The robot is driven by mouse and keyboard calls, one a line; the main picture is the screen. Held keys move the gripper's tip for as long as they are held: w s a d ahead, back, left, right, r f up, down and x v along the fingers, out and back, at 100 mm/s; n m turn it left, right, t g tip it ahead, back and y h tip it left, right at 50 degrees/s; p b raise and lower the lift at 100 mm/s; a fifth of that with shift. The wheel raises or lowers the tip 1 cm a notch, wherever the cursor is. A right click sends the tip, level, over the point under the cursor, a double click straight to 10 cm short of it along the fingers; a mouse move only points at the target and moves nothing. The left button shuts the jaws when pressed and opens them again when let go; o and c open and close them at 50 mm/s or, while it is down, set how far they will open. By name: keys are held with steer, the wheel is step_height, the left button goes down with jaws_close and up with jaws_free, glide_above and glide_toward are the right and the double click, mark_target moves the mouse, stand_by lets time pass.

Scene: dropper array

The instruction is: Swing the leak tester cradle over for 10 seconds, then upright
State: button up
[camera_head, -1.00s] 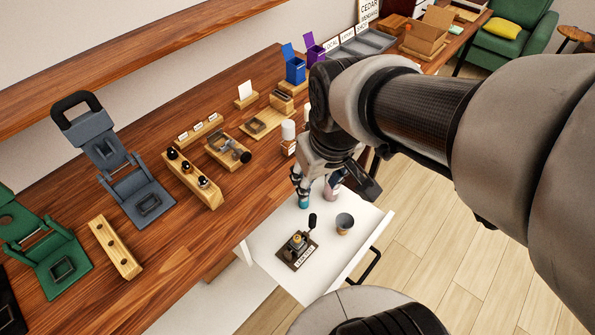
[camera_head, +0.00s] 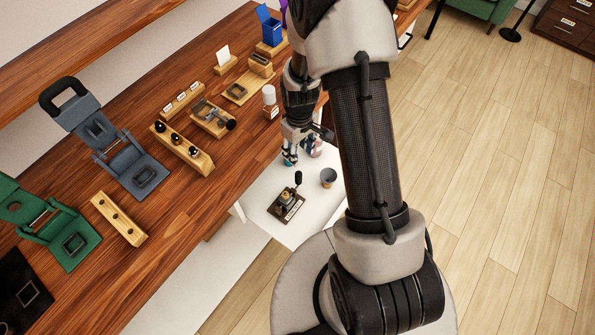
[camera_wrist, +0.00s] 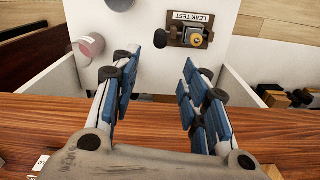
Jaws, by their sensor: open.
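The leak tester (camera_head: 288,203) sits on the white drawer tray below the counter. It has a dark base with a small brassy part in a cradle and an upright black-knobbed lever (camera_head: 298,179). In the wrist view the tester (camera_wrist: 193,33) shows at the top beside its "LEAK TEST" label (camera_wrist: 194,18). My gripper (camera_wrist: 158,78) is open and empty, with white drawer surface between its blue-padded fingers. In the head view my gripper (camera_head: 290,160) is at the drawer's back end, apart from the tester. Whether the cradle is exactly upright is too small to tell.
The open white drawer (camera_head: 262,186) also holds a grey cup (camera_head: 328,177) and a pinkish bottle (camera_wrist: 90,46) near my gripper. The wooden counter (camera_head: 190,215) carries a grey press (camera_head: 125,160), a green press (camera_head: 60,230) and wooden racks (camera_head: 183,150). Wooden floor lies open to the right.

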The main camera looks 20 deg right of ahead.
mark_target(299, 173)
step_height(299, 173, down, 16)
steer(key=b, duration=0.4)
steer(key=shift+f, duration=0.15)
steer(key=shift+c, duration=0.2)
jaws_close()
stand_by(0.4)
